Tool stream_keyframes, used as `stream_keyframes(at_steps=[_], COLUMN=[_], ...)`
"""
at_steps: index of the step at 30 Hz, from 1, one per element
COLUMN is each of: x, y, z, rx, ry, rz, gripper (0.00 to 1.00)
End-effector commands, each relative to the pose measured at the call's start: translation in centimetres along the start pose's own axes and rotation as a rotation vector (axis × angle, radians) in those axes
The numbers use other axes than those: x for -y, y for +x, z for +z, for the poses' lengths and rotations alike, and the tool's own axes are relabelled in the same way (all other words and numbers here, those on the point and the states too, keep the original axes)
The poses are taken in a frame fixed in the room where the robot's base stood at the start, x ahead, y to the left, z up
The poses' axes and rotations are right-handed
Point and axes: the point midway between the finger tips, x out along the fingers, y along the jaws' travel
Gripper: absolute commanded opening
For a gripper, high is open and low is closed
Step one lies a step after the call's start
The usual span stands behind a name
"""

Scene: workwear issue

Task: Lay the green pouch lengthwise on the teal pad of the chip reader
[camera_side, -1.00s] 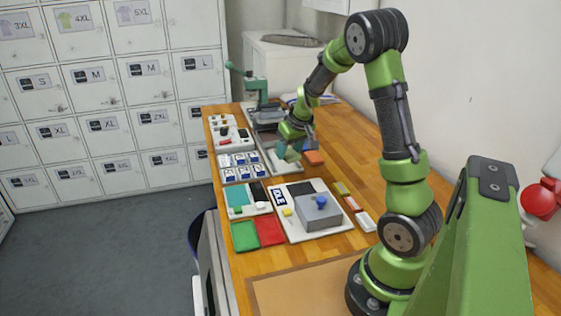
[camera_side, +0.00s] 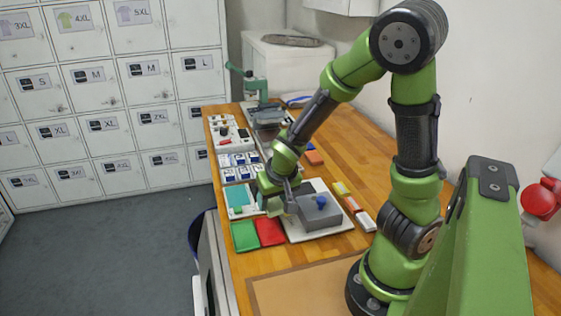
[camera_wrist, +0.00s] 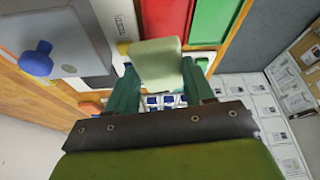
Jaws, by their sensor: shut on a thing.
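The green pouch (camera_wrist: 157,65) is pale green in the wrist view and is held between the dark green fingertips of my gripper (camera_wrist: 165,82). My gripper (camera_side: 274,203) is shut on it. In the side view the gripper hangs over the right edge of the chip reader, beside the grey box, and the pouch is hard to make out. The teal pad (camera_side: 238,197) of the chip reader (camera_side: 249,212) lies left of the gripper, and its visible part is bare. The gripper hides the reader's right part. In the wrist view I cannot make out the teal pad.
A grey box (camera_side: 322,214) with a blue knob (camera_side: 321,202) stands right of my gripper. A green tray (camera_side: 244,236) and a red tray (camera_side: 269,231) lie in front. Several blue-white cards (camera_side: 238,160) lie behind the reader. Wooden tabletop (camera_side: 345,150) is clear at the right rear.

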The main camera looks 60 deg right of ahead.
Motion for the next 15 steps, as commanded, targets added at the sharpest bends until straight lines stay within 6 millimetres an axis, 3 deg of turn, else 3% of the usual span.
stream_keyframes(at_steps=[2, 8, 15], x=[-0.9, -0.8, 0.0], y=[0.2, 0.3, 1.6], z=[0.2, -0.3, -2.4], rx=[0.0, -0.003, -0.001], ry=[0.064, 0.145, 0.154], rz=[0.03, 0.061, 0.063], gripper=[0.22, 0.22, 0.22])
